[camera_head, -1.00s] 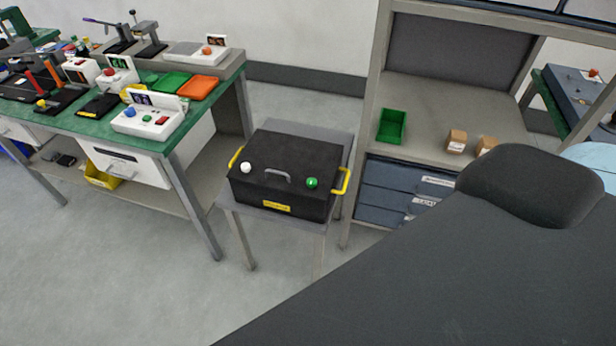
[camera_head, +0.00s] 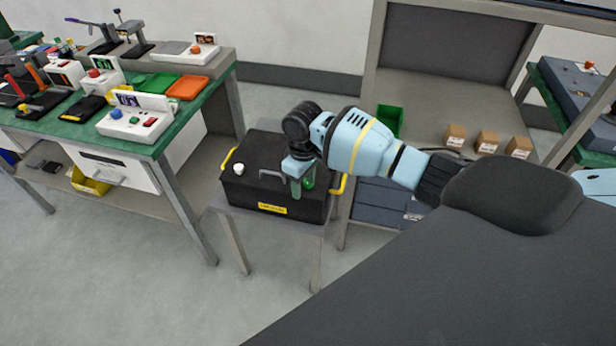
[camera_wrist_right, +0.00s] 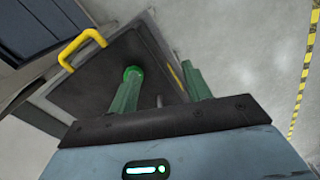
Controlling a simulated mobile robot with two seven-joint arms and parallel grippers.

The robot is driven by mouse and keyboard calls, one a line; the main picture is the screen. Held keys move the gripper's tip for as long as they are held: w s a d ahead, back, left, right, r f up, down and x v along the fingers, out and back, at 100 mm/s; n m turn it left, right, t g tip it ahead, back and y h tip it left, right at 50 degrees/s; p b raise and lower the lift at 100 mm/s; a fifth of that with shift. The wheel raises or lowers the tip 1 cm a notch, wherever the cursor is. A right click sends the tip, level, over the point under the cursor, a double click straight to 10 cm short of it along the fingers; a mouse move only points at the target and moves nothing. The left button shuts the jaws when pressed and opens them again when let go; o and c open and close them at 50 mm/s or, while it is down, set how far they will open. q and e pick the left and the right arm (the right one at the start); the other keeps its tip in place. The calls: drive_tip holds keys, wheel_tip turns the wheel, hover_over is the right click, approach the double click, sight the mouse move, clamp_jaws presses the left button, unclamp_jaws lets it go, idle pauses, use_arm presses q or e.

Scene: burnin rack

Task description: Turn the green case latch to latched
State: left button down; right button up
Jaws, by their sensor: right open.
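The black case (camera_head: 240,190) sits on a small grey stand, with a grey lid handle, a white knob (camera_head: 238,169) at its left and yellow side handles. The green case latch (camera_head: 309,182) is on the right of the lid, partly hidden by my right gripper (camera_head: 303,188). In the right wrist view the latch (camera_wrist_right: 133,71) shows just beyond the tip of the left-hand green finger, not centred between the fingers. My right gripper (camera_wrist_right: 163,88) is open, pointing down over the lid, and empty. I cannot tell whether it touches the latch. My left gripper is out of view.
A green-topped bench (camera_head: 146,153) with devices and trays stands to the left. A shelf unit (camera_head: 440,99) with a green bin (camera_head: 390,121) and small brown boxes (camera_head: 487,142) stands behind on the right. Floor in front of the stand is clear.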

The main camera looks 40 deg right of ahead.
sight(308, 184)
drive_tip(key=shift+m, duration=0.4)
drive_tip(key=w+d+r, duration=0.2)
drive_tip(key=r, duration=0.1)
drive_tip(key=w+d+r, duration=0.1)
drive_tip(key=shift+d+r, duration=0.3)
drive_tip(key=shift+d, duration=0.05)
wheel_tip(308, 184, down, 8)
drive_tip(key=shift+r+b, duration=0.15)
drive_tip(key=shift+b, duration=0.4)
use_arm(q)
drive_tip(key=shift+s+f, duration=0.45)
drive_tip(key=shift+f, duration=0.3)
use_arm(e)
drive_tip(key=shift+c, duration=0.7)
drive_tip(key=c, duration=0.9)
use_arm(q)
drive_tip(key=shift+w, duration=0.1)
use_arm(e)
drive_tip(key=shift+o, duration=0.2)
